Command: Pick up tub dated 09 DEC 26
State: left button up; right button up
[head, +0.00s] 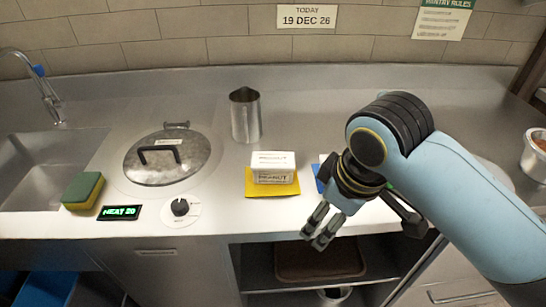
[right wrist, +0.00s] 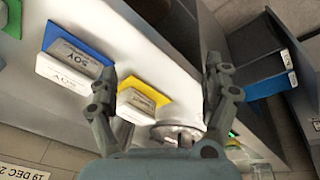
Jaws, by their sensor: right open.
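A white tub labelled PEANUT (head: 273,161) stands on a yellow mat (head: 260,189) on the counter; it also shows in the right wrist view (right wrist: 137,103). A second white tub, labelled SOY (right wrist: 75,65), is on a blue mat (right wrist: 64,34) in the right wrist view. In the head view my right arm mostly hides that tub and mat. No date is legible on either tub. My right gripper (head: 318,227) is open and empty, in front of the counter edge and right of the PEANUT tub. My left gripper is out of view.
A lidded round well (head: 168,160), a metal jug (head: 245,115), a sponge (head: 83,190) and a knob (head: 180,207) are on the counter left of the tubs. A wall sign (head: 307,17) reads TODAY 19 DEC 26. An open shelf (head: 270,268) lies below the counter.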

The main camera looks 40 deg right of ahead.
jog(key=w+d+n+g, duration=0.2)
jog(key=w+n, duration=0.2)
jog(key=w, duration=0.8)
notch_tip(320, 180, up, 3)
jog(key=n, duration=0.4)
send_over(273, 159)
jog(key=shift+s+a+r+g+y, duration=0.1)
jog(key=shift+s+r+g+y, duration=0.1)
jog(key=shift+s+g+y, duration=0.2)
notch_tip(273, 159, down, 5)
jog(key=shift+r, duration=0.2)
jog(key=f, duration=0.3)
jog(key=f+p, duration=0.1)
jog(key=f, duration=0.1)
jog(key=shift+w+f, duration=0.35)
jog(key=shift+c, duration=0.3)
jog(key=c, duration=1.5)
jog(key=shift+o, duration=0.2)
jog(key=shift+r, duration=0.15)
